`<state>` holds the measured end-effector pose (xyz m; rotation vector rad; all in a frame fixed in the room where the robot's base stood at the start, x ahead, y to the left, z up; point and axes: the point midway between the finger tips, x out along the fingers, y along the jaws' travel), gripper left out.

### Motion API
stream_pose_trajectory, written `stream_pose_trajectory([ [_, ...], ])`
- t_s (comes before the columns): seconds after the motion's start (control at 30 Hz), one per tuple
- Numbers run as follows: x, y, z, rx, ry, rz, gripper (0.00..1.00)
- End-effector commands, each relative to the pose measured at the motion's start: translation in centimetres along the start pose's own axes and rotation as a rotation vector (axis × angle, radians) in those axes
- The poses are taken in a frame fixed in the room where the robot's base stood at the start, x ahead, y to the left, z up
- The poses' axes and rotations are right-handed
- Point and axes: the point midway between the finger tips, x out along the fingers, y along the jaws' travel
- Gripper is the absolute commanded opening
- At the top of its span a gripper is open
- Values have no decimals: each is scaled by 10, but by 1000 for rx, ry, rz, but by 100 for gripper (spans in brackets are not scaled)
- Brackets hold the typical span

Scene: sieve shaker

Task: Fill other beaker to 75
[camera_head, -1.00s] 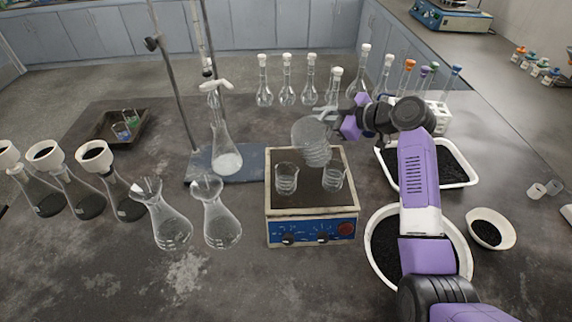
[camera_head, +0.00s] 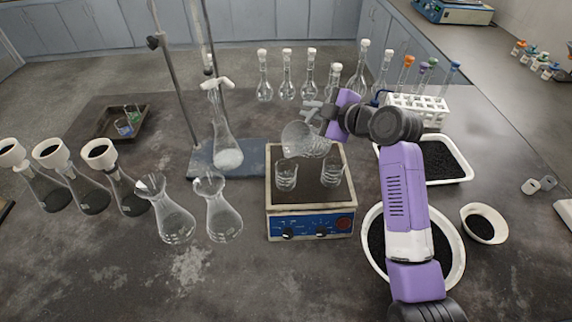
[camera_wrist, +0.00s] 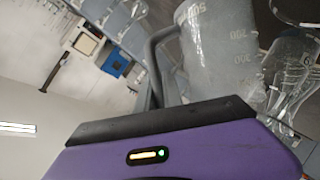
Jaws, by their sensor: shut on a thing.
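My gripper (camera_head: 322,113) is shut on a large clear beaker (camera_head: 299,140), held tilted to the left above the hot plate. In the wrist view the beaker (camera_wrist: 219,50) shows printed marks, with 300 and 200 readable. Two small glass beakers stand on the blue-fronted hot plate (camera_head: 311,223): a left beaker (camera_head: 286,176) and a right beaker (camera_head: 331,173). The tilted beaker's mouth is above the left small beaker. I cannot tell the liquid level in any beaker, nor whether liquid is flowing.
Two empty-looking flasks (camera_head: 222,217) and several funnel-topped flasks (camera_head: 123,190) stand at left. A stand (camera_head: 175,90) with a clamped flask (camera_head: 226,148) is behind. Stoppered flasks (camera_head: 286,84) line the back. Dark-filled trays (camera_head: 455,172) and a bowl (camera_head: 484,224) lie at right.

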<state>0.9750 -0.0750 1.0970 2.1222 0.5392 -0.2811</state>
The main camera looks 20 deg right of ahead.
Motion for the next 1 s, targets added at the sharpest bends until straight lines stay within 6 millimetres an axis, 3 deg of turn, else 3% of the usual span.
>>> stream_pose_trajectory([
  [1.0,-2,2,-6,-48,-8,21,0],
])
